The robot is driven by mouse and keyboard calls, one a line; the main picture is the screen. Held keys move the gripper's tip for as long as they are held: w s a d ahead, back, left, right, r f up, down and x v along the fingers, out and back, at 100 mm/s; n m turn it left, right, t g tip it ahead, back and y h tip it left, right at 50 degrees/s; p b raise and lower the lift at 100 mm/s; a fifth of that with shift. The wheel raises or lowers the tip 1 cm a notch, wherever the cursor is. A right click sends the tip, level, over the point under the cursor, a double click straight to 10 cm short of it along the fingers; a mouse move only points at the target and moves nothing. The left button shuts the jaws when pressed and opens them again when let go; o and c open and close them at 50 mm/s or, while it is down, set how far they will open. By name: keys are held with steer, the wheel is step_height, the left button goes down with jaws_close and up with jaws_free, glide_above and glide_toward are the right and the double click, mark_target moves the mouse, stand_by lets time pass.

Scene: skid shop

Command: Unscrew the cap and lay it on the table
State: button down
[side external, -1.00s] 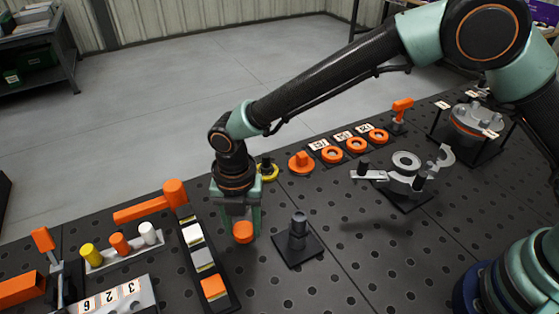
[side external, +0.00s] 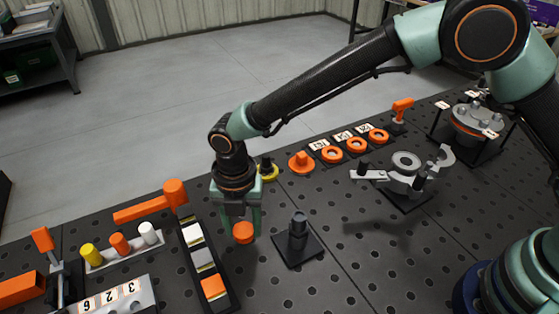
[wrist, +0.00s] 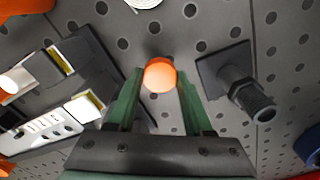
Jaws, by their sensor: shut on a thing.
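My gripper (side external: 242,226) points down over the table (side external: 340,270), left of the dark post, with its green fingers shut on an orange round cap (side external: 243,233). In the wrist view the cap (wrist: 160,75) sits between the fingertips of my gripper (wrist: 160,84). The dark threaded post (side external: 298,228) stands upright on a square black base, its top bare. It also shows in the wrist view (wrist: 252,97), right of the fingers. I cannot tell whether the cap touches the table.
A long tray of coloured blocks (side external: 204,262) lies close to the left of my gripper. An orange mallet (side external: 150,203) and a rack of pegs (side external: 120,245) are farther left. Orange rings (side external: 356,145) and a grey clamp fixture (side external: 405,180) stand to the right. Table in front of the post is clear.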

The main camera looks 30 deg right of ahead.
steer(key=shift+f, duration=1.3)
jaws_free()
stand_by(0.5)
steer(key=shift+r, duration=3.5)
